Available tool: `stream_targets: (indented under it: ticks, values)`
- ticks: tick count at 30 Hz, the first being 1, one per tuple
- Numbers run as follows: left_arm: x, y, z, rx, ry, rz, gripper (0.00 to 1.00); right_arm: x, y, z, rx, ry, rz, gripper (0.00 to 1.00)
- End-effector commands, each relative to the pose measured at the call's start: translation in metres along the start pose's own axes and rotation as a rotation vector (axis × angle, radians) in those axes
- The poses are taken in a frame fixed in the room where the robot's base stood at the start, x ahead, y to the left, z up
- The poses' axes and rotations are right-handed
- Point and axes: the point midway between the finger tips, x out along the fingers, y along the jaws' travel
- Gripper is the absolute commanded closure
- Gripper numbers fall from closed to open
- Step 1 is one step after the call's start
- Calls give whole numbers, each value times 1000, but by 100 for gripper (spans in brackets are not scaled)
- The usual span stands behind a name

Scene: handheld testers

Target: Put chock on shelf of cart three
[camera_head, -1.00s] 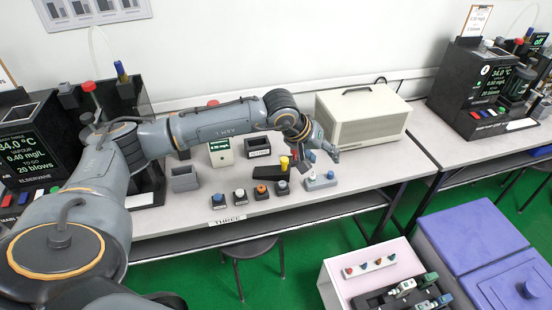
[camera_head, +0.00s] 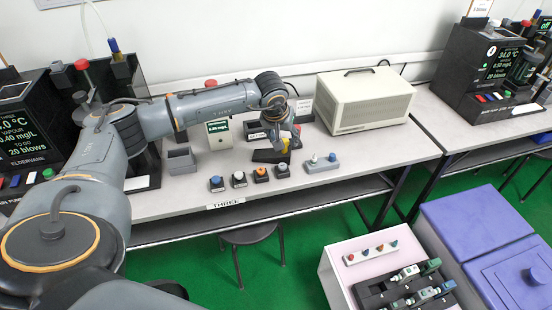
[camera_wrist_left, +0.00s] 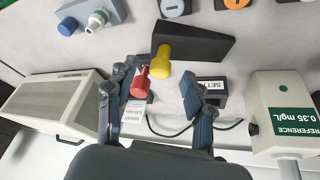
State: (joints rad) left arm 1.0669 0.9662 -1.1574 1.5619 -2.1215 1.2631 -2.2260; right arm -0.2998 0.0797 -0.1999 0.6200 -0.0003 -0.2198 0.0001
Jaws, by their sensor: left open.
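The chock, a black wedge (camera_head: 268,157), lies on the top of cart three (camera_head: 190,203), whose front label reads THREE. The wedge (camera_wrist_left: 205,45) also shows in the left wrist view, with a yellow knobbed piece (camera_wrist_left: 161,60) at its left end and a red one (camera_wrist_left: 143,84) close by. I cannot tell how these join it. The cart's shelf (camera_head: 300,209) runs below the top, its inside mostly hidden. My left gripper (camera_head: 285,132) is above and behind the chock; in the wrist view its fingers (camera_wrist_left: 157,98) are spread and empty.
A row of button boxes (camera_head: 239,180) sits in front of the chock. A grey open box (camera_head: 181,160), a reference meter (camera_head: 219,133) and a large beige case (camera_head: 364,97) stand around it. A stool (camera_head: 250,236) stands before the shelf.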

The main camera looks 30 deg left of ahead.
Motion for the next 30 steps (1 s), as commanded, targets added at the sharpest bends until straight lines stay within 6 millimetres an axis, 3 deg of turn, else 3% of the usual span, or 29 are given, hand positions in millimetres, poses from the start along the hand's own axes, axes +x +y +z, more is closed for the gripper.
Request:
stream_targets:
  ticks: [1,6,16,24,30]
  values:
    - [15,-1,2,0,-1,0,48,12,0,1,0,0,0,60]
    - [37,-2,0,0,-1,1,48,27,-1,3,0,-1,0,60]
    - [40,-2,-1,1,-1,1,48,28,-1,3,1,-1,0,60]
    - [40,-2,-1,1,-1,1,100,28,-1,3,1,0,0,60]
    - [40,-2,-2,0,0,1,100,28,-1,3,0,0,0,60]
